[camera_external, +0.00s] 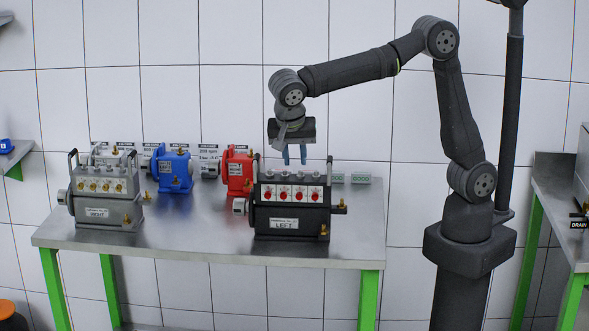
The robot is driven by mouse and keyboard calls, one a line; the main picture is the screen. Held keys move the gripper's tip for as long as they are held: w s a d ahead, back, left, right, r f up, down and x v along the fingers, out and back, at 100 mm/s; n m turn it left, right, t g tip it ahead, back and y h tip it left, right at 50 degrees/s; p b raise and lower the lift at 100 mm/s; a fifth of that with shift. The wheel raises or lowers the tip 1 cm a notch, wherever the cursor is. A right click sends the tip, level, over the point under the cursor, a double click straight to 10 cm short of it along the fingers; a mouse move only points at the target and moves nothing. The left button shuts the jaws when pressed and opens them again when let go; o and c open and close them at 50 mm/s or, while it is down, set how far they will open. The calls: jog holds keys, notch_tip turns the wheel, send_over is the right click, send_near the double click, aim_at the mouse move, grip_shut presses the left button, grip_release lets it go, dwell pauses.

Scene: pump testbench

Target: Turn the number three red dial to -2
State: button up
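The black pump unit labelled LEFT (291,222) stands at the right part of the metal table. A row of several red dials sits on white plates on its sloped top. Counted from the left, the third red dial (299,195) is in the right half of the row; dial numbers and pointer settings are too small to read. My gripper (294,156) points down above and behind this unit, with blue fingertips. A small gap shows between the fingers and nothing is held. The fingers are apart from the dials.
A grey unit labelled RIGHT (102,205) with brass-coloured dials stands at the left. A blue pump (173,170) and a red pump (238,170) stand at the back. Upright handles (258,166) flank the dial row. The table's front middle (190,235) is clear.

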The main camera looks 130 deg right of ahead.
aim_at(299, 194)
jog(key=x, duration=1.1)
jog(key=shift+d+f, duration=0.1)
jog(key=shift+f, duration=0.3)
jog(key=shift+c, duration=0.5)
